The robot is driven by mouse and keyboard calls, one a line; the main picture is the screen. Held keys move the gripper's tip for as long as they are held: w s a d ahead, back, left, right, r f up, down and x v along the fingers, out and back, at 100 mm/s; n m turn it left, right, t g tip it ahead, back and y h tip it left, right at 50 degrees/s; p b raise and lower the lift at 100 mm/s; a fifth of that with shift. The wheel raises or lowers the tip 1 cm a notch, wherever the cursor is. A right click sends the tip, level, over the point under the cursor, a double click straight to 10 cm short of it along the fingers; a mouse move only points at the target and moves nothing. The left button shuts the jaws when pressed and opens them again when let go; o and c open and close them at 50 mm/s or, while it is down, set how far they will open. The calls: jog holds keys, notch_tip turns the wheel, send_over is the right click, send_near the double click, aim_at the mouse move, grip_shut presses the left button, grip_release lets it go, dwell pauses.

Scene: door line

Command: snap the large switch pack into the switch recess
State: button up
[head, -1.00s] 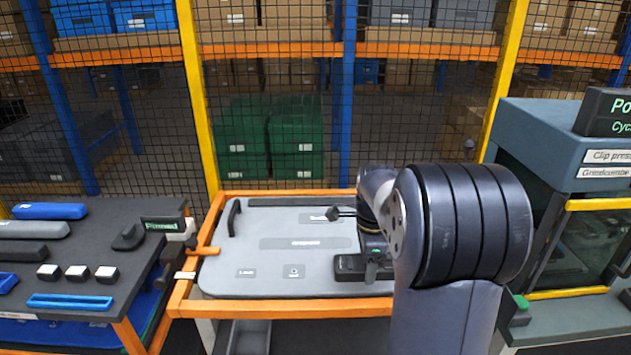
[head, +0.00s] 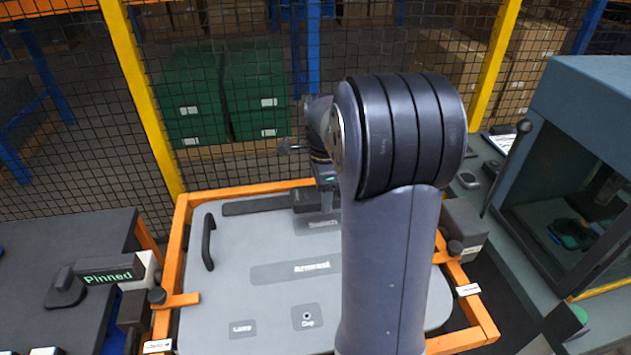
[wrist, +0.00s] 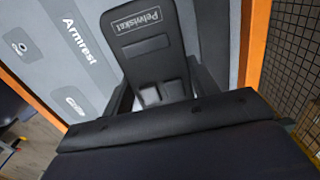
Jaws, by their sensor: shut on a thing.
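The switch pack is a long dark block (head: 260,205) with printed lettering on its face in the wrist view (wrist: 150,28). My gripper (wrist: 162,93) is shut on its near end, with the pale finger pads against it. In the head view my gripper (head: 308,199) is partly behind my arm, and the pack reaches left from it along the back of the grey door panel (head: 225,290). A labelled grey patch (head: 323,224) lies just in front of the pack, partly hidden by my arm. I cannot tell whether the pack touches the panel.
An orange frame (head: 182,245) surrounds the panel, with clamps at its sides. A black handle (head: 208,243) stands at the panel's left. A dark table (head: 60,270) is at left, a press machine (head: 575,150) at right. Mesh fencing stands behind.

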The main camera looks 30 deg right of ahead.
aim_at(323, 224)
jog(key=shift+s+f+b, duration=0.1)
jog(key=shift+f+b, duration=2.25)
jog(key=shift+f, duration=0.5)
jog(key=shift+f+b, duration=0.5)
jog(key=shift+f, duration=0.55)
jog(key=o, duration=1.2)
jog(key=shift+s+f, duration=0.1)
jog(key=shift+c, duration=0.2)
notch_tip(323, 224, up, 11)
jog(key=shift+r, duration=0.15)
